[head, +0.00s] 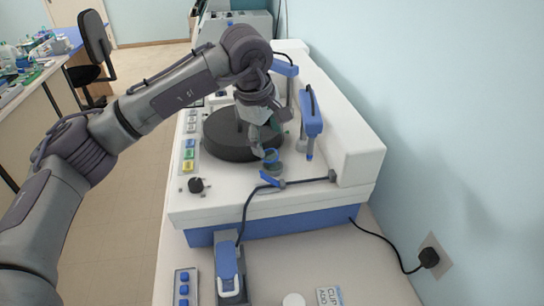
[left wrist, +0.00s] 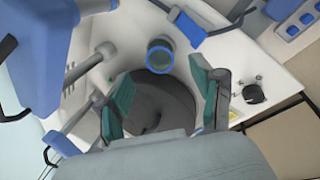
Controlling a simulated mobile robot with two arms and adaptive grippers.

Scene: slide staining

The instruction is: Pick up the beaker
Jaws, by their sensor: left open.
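A small beaker with a blue rim (head: 271,156) stands on the white machine top, just in front of the dark round plate. It also shows in the left wrist view, upper centre, as a blue-rimmed beaker (left wrist: 160,55) seen from above. My left gripper (head: 266,139) reaches over the plate and partly hides it and the beaker's surroundings. In the left wrist view its two teal-padded fingers (left wrist: 162,88) are spread apart with nothing between them. The beaker lies beyond the fingertips, roughly in line with the gap. My right gripper is not in view.
A wall borders the right side.

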